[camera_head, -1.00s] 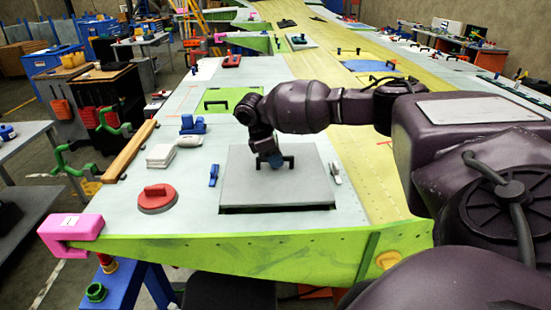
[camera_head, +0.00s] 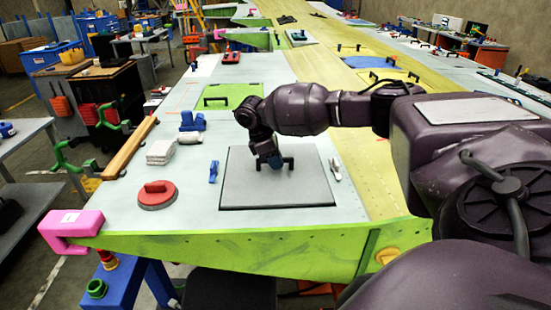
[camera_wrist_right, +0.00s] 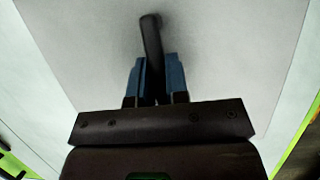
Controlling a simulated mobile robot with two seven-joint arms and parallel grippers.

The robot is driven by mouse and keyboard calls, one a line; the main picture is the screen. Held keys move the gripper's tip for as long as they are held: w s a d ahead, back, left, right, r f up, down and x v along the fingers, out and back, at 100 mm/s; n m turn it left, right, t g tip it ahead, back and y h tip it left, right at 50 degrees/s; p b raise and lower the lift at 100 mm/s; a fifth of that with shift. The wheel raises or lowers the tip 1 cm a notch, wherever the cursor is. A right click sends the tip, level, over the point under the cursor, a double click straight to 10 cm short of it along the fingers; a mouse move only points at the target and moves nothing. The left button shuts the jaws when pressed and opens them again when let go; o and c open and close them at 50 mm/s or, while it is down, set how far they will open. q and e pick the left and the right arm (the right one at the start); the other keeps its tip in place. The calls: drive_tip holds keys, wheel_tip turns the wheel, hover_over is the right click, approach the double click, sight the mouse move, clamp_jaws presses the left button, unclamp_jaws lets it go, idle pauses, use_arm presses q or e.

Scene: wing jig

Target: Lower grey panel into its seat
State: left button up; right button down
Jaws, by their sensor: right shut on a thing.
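The grey panel (camera_head: 255,185) lies on the near end of the wing, almost level with the pale skin around it, with a thin dark line along its edges. Its black handle (camera_head: 288,162) stands near the panel's middle. My right gripper (camera_head: 275,162) is above the panel and shut on the handle. In the right wrist view, the blue fingers (camera_wrist_right: 157,78) close on the black handle (camera_wrist_right: 151,40), and the grey panel (camera_wrist_right: 100,60) fills most of the view. My left gripper is not in view.
A red round disc with a handle (camera_head: 157,194), a blue clip (camera_head: 213,171) and a white stack (camera_head: 160,152) lie left of the panel. A small pale tool (camera_head: 335,170) lies close to its right edge. A pink clamp (camera_head: 70,229) grips the wing's near left corner.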

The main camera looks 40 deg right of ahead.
drive_tip(key=shift+f, duration=0.65)
drive_tip(key=c, duration=1)
unclamp_jaws()
drive_tip(key=shift+c, duration=0.2)
use_arm(q)
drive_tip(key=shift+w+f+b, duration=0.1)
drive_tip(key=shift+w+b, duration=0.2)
drive_tip(key=shift+b, duration=0.25)
use_arm(e)
drive_tip(key=v, duration=1)
drive_tip(key=shift+w+a+r, duration=0.15)
drive_tip(key=shift+r, duration=0.2)
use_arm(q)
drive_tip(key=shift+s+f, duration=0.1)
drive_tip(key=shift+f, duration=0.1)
use_arm(e)
drive_tip(key=shift+f, duration=0.1)
